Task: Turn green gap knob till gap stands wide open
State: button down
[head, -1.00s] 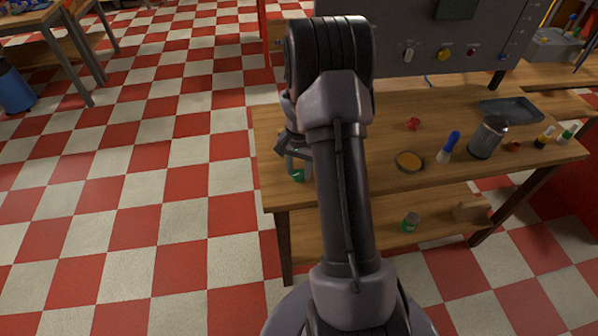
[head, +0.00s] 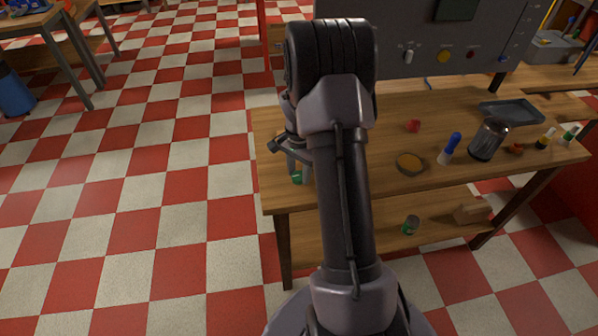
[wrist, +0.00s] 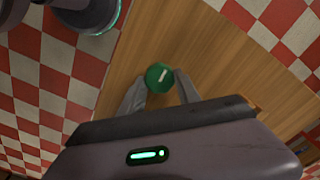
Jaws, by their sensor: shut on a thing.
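The green knob (wrist: 159,77) is round with a short white line on its top, which slants up to the right in the wrist view. It also shows as a small green patch (head: 297,178) near the left end of the wooden bench in the head view. My gripper (wrist: 160,86) has one finger on each side of the knob and is shut on it. In the head view my gripper (head: 296,164) is over the knob, partly hidden by my arm. The gap and the rotor cannot be made out; my arm covers much of the bench there.
The bench (head: 385,115) carries a round dish (head: 410,163), a blue-handled tool (head: 450,148), a dark cylinder (head: 488,140), a red piece (head: 413,126) and a tray (head: 512,111). A grey panel (head: 395,58) stands behind.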

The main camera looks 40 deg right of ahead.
aim_at(299, 175)
jog(key=c, duration=0.9)
grip_release()
jog(key=shift+o, duration=0.2)
notch_tip(299, 175, up, 17)
jog(key=p, duration=0.5)
jog(key=shift+r, duration=0.2)
